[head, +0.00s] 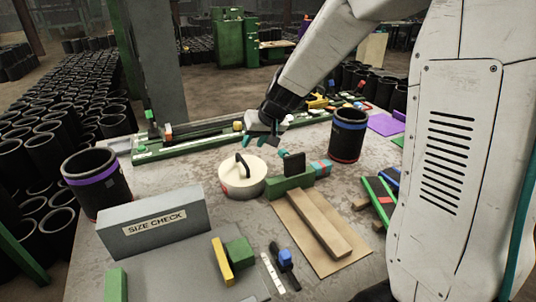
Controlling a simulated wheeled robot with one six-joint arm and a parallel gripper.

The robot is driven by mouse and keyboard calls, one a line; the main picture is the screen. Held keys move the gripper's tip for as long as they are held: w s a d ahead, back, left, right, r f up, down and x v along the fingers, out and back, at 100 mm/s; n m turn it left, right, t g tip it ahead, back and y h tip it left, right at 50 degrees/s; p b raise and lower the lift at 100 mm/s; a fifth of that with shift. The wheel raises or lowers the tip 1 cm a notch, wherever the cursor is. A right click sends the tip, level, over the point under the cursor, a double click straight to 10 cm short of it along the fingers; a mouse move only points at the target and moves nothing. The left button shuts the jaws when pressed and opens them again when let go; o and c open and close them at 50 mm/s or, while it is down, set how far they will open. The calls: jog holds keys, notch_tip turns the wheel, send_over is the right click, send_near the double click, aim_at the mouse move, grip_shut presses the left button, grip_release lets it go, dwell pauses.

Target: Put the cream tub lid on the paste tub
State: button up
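A squat, round cream tub (242,184) stands near the middle of the table, with a red mark low on its side. Its top looks flat and cream, and a dark handle-like piece stands up from it. I cannot tell whether this top is a separate lid or the tub's own surface. No other cream lid can be made out. My gripper (265,140) is above and behind the tub, pointing down, with its teal-tipped fingers apart. Nothing shows between them, and it appears clear of the tub.
A grey SIZE CHECK box (153,226) stands front left. Black sleeves stand left, purple-banded (96,182), and right, blue-banded (348,136). A green block with a black upright plate (294,164) sits right of the tub. A wooden bar (318,224) lies on a brown board.

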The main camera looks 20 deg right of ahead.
jog(key=s+a+r+g, duration=0.1)
jog(key=s+r, duration=0.2)
jog(key=s, duration=0.3)
jog(key=s+a+r+n, duration=0.1)
jog(key=s+r, duration=0.2)
jog(key=s, duration=0.3)
jog(key=s+a+r+g, duration=0.1)
jog(key=s+r, duration=0.1)
jog(key=s, duration=0.4)
jog(key=s+d+r+g+h, duration=0.1)
jog(key=s+d+g+h, duration=0.1)
jog(key=s, duration=1.5)
jog(key=shift+s+d+h, duration=0.25)
jog(key=shift+d+h, duration=0.05)
jog(key=shift+d, duration=0.45)
